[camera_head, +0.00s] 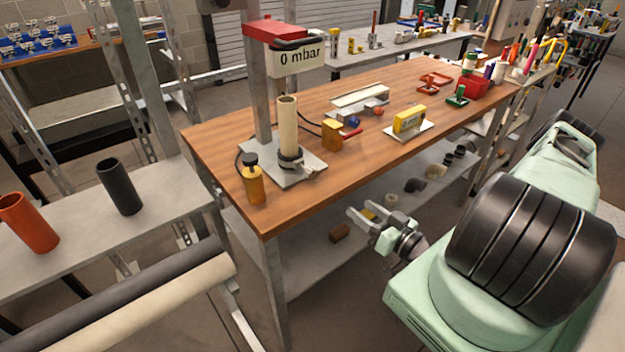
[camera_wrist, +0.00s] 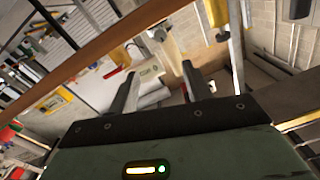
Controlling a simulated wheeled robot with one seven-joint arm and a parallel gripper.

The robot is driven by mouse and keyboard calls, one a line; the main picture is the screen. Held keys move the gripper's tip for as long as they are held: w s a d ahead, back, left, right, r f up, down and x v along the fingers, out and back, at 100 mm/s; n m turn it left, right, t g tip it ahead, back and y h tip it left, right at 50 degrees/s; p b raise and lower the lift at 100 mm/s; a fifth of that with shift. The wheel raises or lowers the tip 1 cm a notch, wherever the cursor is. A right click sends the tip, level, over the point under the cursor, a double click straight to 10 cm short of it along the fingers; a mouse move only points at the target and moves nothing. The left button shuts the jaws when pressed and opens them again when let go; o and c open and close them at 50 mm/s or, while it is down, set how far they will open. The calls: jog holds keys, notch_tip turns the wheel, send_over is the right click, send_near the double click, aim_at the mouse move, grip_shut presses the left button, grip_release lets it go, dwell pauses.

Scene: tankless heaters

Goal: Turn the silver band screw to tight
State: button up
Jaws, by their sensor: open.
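A beige pipe (camera_head: 287,124) stands upright on a grey metal plate (camera_head: 308,172) at the near left of the wooden workbench. A dark band with a silver clamp part (camera_head: 294,163) sits around its foot. The band screw is too small to make out clearly.
A yellow bottle with a black cap (camera_head: 253,182) stands at the bench's left corner. A yellow block (camera_head: 332,135) and a yellow box (camera_head: 409,119) stand right of the pipe. The wooden bench top (camera_head: 330,195) is bare along its near edge. A lower shelf (camera_head: 300,262) runs beneath.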

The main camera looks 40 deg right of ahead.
jog(key=b, duration=0.6)
send_near(314, 174)
jog(key=shift+w+a+f, duration=0.1)
jog(key=shift+w+f, duration=0.05)
jog(key=shift+w, duration=0.35)
jog(key=shift+w+f, duration=0.15)
jog(key=shift+w, duration=0.35)
jog(key=w, duration=0.5)
jog(key=shift+w+a+r+p, duration=0.1)
jog(key=shift+a+r+p, duration=0.1)
jog(key=shift+r+p, duration=0.2)
jog(key=shift+w, duration=0.65)
jog(key=c, duration=1)
